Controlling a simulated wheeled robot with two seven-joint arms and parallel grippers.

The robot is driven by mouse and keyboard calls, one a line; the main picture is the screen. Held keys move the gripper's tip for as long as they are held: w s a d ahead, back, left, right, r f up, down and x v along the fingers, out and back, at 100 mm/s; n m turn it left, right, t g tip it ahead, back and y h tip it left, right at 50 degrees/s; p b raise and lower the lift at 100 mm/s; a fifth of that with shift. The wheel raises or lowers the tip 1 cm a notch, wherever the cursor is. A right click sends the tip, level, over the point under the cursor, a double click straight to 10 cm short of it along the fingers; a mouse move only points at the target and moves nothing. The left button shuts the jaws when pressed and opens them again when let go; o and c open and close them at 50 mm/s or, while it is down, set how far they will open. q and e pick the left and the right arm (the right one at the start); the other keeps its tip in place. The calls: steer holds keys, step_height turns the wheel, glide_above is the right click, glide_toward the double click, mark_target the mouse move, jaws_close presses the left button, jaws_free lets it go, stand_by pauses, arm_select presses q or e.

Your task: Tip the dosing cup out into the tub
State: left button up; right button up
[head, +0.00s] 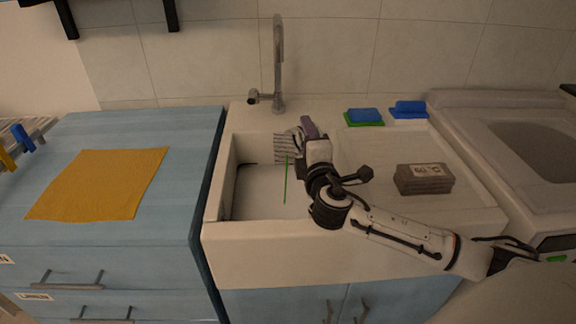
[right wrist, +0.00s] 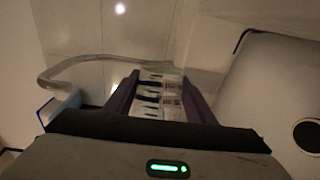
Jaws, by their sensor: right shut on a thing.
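My right gripper (head: 308,132) is over the left part of the white sink basin (head: 255,232), below and right of the tap. In the right wrist view its two purple fingers (right wrist: 160,92) are shut on a pale thing with printed dark marks (right wrist: 158,104). I cannot make out a separate tub. My left gripper is not in view.
A thin green upright line (head: 286,182) shows in the basin. The tap (head: 278,70) stands behind. Blue sponges (head: 364,115) lie at the back right. An orange cloth (head: 100,184) lies on the left counter.

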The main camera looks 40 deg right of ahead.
steer(key=shift+a+r+n, duration=0.15)
steer(key=shift+r+n, duration=0.05)
steer(key=shift+n, duration=0.2)
stand_by(0.3)
steer(key=shift+d+m, duration=0.3)
steer(key=shift+m, duration=0.3)
steer(key=d+f+m+g+y, duration=0.1)
steer(key=f+m, duration=0.1)
steer(key=shift+d+m, duration=0.3)
steer(key=shift+d, duration=0.1)
steer(key=shift+p, duration=0.3)
steer(key=shift+d+f+m+g+y+p, duration=0.1)
steer(key=shift+f+m+g+y+p, duration=0.1)
steer(key=shift+m+g+y+p, duration=0.45)
steer(key=d+f+m+y+p, duration=0.2)
steer(key=d+m+y+p, duration=0.25)
steer(key=m+p, duration=0.2)
step_height(320, 180, up, 9)
steer(key=m+y+b, duration=0.1)
steer(key=shift+d+m, duration=0.2)
steer(key=shift+m, duration=0.1)
